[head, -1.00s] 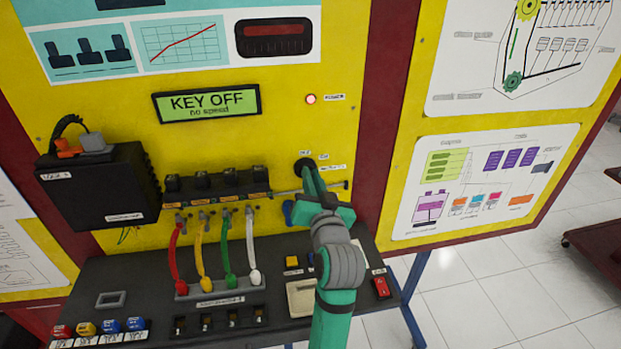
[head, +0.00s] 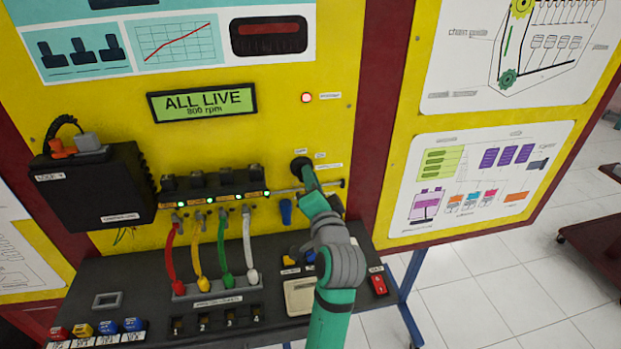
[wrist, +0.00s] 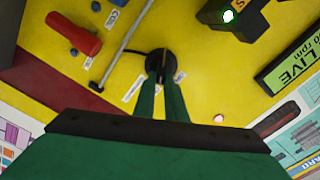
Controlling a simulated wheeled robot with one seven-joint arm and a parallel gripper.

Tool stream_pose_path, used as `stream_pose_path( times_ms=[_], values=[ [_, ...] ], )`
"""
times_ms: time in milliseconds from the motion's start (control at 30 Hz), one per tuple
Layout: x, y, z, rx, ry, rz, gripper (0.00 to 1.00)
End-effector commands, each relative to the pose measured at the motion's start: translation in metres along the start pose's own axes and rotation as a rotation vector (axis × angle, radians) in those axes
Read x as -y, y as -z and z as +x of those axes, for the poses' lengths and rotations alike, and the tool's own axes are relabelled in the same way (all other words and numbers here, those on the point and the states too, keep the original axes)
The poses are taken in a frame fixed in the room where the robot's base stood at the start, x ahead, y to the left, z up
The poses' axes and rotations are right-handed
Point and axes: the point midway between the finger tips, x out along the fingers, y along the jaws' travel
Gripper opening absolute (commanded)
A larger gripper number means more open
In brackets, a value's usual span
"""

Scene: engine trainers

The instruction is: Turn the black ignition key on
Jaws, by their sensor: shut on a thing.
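The black ignition key switch (head: 301,164) is on the yellow panel, right of the coil row and below the red lamp. My gripper (head: 308,178) reaches up to it with its green fingers. In the wrist view the two fingertips (wrist: 166,80) are shut on the black key (wrist: 163,64) at the round switch, and they hide most of it. The display (head: 202,103) reads "ALL LIVE" and "800 rpm". It is partly seen in the wrist view (wrist: 295,65).
A thin metal rod (head: 310,187) runs across the panel just below the switch. A blue handle (head: 286,211) hangs near my gripper. Green lights show on the coils (head: 212,190).

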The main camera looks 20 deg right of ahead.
Motion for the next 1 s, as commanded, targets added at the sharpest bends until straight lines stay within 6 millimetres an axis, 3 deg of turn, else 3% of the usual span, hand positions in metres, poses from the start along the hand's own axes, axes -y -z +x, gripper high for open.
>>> stream_pose_path(
  times_ms=[467, 500, 567, 600, 1000],
  values=[
    [-0.0006, 0.0003, -0.0004, -0.001, -0.001, 0.018, 0.00],
    [-0.0006, 0.0003, -0.0004, -0.001, -0.001, 0.017, 0.13],
    [-0.0007, 0.0003, -0.0004, 0.000, -0.001, 0.017, 0.28],
    [-0.0006, 0.0003, -0.0004, -0.001, -0.001, 0.017, 0.30],
    [-0.0004, 0.0007, -0.0090, -0.002, 0.000, 0.016, 0.30]
  ],
)
